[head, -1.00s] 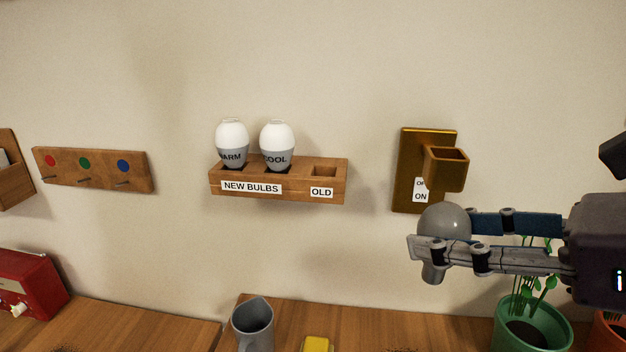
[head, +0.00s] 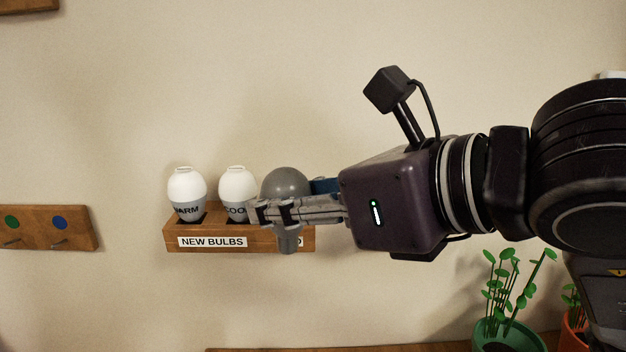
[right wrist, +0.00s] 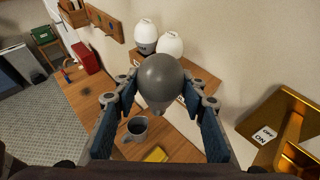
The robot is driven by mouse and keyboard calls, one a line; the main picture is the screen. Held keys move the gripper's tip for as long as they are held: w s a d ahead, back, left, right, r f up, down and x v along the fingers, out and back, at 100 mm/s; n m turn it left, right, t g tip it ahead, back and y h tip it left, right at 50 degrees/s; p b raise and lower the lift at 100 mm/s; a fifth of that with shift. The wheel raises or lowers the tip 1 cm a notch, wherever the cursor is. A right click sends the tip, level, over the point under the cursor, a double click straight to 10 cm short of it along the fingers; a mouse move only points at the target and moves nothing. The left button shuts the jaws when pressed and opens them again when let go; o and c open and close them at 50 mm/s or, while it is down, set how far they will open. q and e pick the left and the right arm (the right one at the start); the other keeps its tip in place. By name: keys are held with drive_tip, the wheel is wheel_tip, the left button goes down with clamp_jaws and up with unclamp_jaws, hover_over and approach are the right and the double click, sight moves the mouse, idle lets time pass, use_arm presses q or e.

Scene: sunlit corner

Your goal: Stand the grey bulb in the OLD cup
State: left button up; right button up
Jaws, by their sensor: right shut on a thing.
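The grey bulb (head: 286,182) is held in my right gripper (head: 275,212), round end up and narrow base down. In the head view it appears in front of the right end of the wooden bulb holder (head: 210,243), covering the OLD cup and most of its label. In the right wrist view the grey bulb (right wrist: 160,80) sits between the two fingers (right wrist: 163,103), and the holder (right wrist: 199,84) is partly hidden behind it. Two white bulbs, WARM (head: 187,190) and COOL (head: 237,188), stand in the NEW BULBS cups. My left gripper is not in view.
A grey mug (right wrist: 136,127) and a yellow block (right wrist: 155,155) are on the desk below. A potted plant (head: 510,300) stands at lower right.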

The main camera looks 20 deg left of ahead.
drive_tip(key=shift+w+a+f+p, duration=0.5)
drive_tip(key=shift+w+p, duration=0.45)
drive_tip(key=shift+w, duration=0.7)
drive_tip(key=shift+w+a+f+p, duration=0.45)
drive_tip(key=shift+w+p, duration=0.55)
drive_tip(key=shift+w, duration=0.65)
drive_tip(key=shift+w+a+f+p, duration=0.5)
drive_tip(key=shift+w+p, duration=0.45)
drive_tip(key=shift+w, duration=0.7)
drive_tip(key=shift+f, duration=0.3)
drive_tip(key=shift+f, duration=0.1)
drive_tip(key=shift+f, duration=0.15)
drive_tip(key=o, duration=1.2)
drive_tip(key=shift+c, duration=0.2)
